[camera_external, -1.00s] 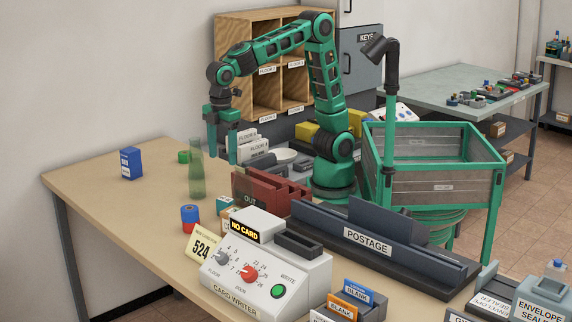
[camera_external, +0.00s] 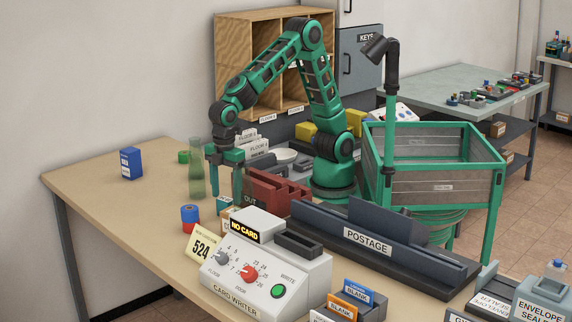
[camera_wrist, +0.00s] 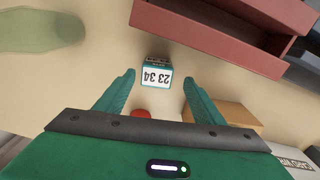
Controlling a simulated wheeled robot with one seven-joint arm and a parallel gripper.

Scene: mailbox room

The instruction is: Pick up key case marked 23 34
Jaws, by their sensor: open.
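The key case (camera_wrist: 155,76) is a small teal box with a white label reading 23 34, upside down in the wrist view. It stands on the table just ahead of my fingertips, centred between them. In the external view the key case (camera_external: 223,204) is a small teal-and-white block in front of the red OUT tray. My gripper (camera_external: 226,188) points down above it, with its fingers apart. In the wrist view my gripper (camera_wrist: 158,80) is open and empty, with one green finger on each side.
The red OUT tray (camera_wrist: 225,38) lies close by. A green bottle (camera_external: 196,168) stands left of my gripper. A red-and-blue cylinder (camera_external: 190,218) and the card writer (camera_external: 265,262) stand nearby. The table's left part, around the blue box (camera_external: 131,163), is mostly clear.

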